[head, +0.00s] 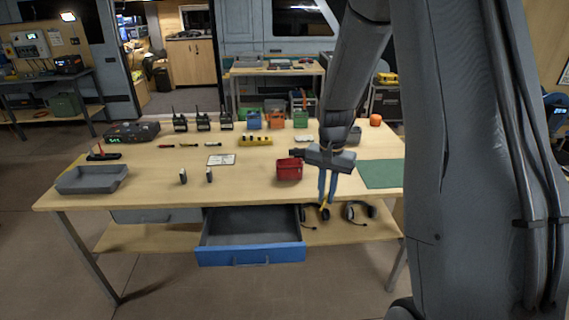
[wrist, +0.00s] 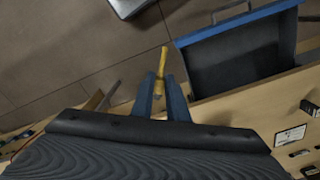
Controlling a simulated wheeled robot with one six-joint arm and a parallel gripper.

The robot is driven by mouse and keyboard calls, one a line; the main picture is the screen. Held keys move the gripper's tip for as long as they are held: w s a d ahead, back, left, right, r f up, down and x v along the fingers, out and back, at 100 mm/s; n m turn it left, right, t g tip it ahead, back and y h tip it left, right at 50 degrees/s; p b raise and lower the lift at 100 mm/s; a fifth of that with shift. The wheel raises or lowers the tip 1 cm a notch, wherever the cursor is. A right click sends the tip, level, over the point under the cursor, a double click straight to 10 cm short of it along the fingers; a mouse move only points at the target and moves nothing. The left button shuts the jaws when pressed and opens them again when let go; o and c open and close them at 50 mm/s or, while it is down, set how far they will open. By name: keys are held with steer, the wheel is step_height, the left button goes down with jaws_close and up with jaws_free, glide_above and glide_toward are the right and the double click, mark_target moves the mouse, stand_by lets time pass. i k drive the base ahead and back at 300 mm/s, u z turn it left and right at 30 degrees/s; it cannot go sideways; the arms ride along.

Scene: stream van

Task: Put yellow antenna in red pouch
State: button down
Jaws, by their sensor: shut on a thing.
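My gripper (head: 326,199) points down at the table's front edge, right of the red pouch. It is shut on the yellow antenna (head: 325,213), whose end shows below the fingertips. In the wrist view the yellow antenna (wrist: 163,62) sticks out beyond the blue fingertips (wrist: 160,82). The red pouch (head: 289,170) stands on the table near the front edge, a little left of my gripper. I cannot make out the pouch in the wrist view.
An open drawer with a blue front (head: 250,256) juts out below the table. A grey tray (head: 92,180) lies at the left, a green mat (head: 381,174) at the right. Headsets (head: 357,211) hang under the front edge. Radios (head: 203,121) stand at the back.

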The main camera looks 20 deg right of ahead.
mark_target(286, 179)
steer(key=i, duration=1.05)
